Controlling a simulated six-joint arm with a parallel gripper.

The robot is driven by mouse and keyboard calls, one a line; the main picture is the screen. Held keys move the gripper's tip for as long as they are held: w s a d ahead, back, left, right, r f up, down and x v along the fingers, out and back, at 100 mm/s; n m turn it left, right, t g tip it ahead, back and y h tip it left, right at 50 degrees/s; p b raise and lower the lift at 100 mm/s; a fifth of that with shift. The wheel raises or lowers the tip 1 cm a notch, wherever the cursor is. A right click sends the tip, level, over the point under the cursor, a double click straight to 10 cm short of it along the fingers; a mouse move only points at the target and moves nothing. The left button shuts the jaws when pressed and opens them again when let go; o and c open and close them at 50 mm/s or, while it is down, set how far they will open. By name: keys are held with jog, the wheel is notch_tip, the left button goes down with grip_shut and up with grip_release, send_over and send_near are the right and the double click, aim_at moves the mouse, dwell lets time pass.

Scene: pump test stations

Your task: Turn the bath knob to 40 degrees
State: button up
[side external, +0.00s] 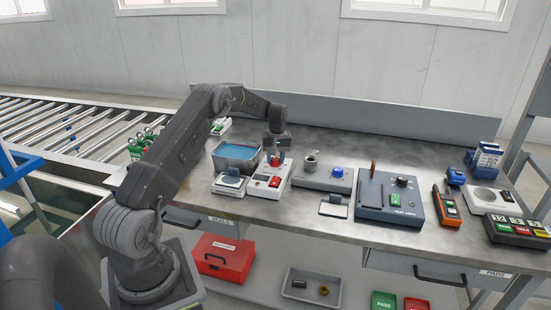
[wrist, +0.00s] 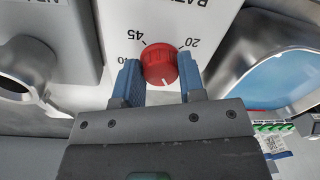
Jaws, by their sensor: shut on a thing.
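The bath knob is red and round with ridged sides and shows in the wrist view (wrist: 159,62). It sits on a white control box (wrist: 185,14) whose dial marks "45" and "20" are readable; another mark ending in 0 is partly hidden by the left finger. A pale pointer line on the knob faces the lower edge of the picture. My gripper (wrist: 160,76) has its blue fingers on both sides of the knob, shut on it. In the side external view my gripper (side external: 278,155) is over the back of the white control box (side external: 262,190) and largely hides the knob.
A metal bath with blue water (side external: 237,151) stands left of the control box. A small scale (side external: 230,183) is in front of the bath. A grey station with a blue knob (side external: 322,178) and a dark test box (side external: 390,200) stand to the right.

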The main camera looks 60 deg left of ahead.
jog(key=m, duration=0.5)
jog(key=shift+s+d+m, duration=0.1)
jog(key=shift+m, duration=0.2)
jog(key=m, duration=1)
jog(key=shift+s+m+t, duration=0.1)
jog(key=shift+m+t, duration=0.3)
jog(key=m, duration=0.5)
jog(key=shift+a+m, duration=0.25)
jog(key=shift+m, duration=0.05)
jog(key=o, duration=0.9)
